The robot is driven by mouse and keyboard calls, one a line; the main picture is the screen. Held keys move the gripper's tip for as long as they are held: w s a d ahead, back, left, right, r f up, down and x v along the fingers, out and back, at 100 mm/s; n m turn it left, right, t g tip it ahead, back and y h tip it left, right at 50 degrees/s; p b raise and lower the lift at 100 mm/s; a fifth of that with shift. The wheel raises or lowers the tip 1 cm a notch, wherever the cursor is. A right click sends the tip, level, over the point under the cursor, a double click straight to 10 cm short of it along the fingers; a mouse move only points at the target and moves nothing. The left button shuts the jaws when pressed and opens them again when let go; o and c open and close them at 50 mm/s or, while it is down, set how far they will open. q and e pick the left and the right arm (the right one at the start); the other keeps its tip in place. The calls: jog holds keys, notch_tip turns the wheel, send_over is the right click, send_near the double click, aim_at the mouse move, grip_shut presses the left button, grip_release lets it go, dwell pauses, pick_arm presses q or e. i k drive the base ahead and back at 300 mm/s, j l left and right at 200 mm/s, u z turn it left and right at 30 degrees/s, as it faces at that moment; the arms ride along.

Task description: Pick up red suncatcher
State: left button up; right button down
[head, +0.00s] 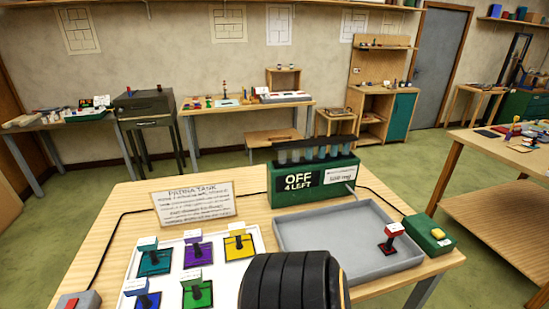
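A small red piece (389,247), which looks like the red suncatcher, is in the right part of a grey tray (300,236) on the wooden table. A white board (218,270) left of the tray holds similar pieces: teal (154,263), purple (198,253), yellow (239,247), blue (142,302) and green (197,296). A dark ribbed rounded shape at the bottom centre hides the board's right front part. Neither gripper shows in this view.
A green box (271,191) reading "OFF 4 LEFT" with a row of tubes stands behind the tray. A green box with a yellow button (438,233) is right of it. A "PATINA TANK" sign (194,202) stands behind the board. A red-topped box (78,301) is front left.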

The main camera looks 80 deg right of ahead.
aim_at(396, 229)
jog(key=z, duration=3.65)
jog(key=i+l+u, duration=0.1)
jog(key=l, duration=0.4)
jog(key=i+l+u, duration=0.15)
jog(key=l, duration=0.4)
jog(key=i+l+u, duration=0.1)
jog(key=l, duration=0.45)
jog(key=i+l+u, duration=0.1)
jog(key=l, duration=0.45)
jog(key=i, duration=0.05)
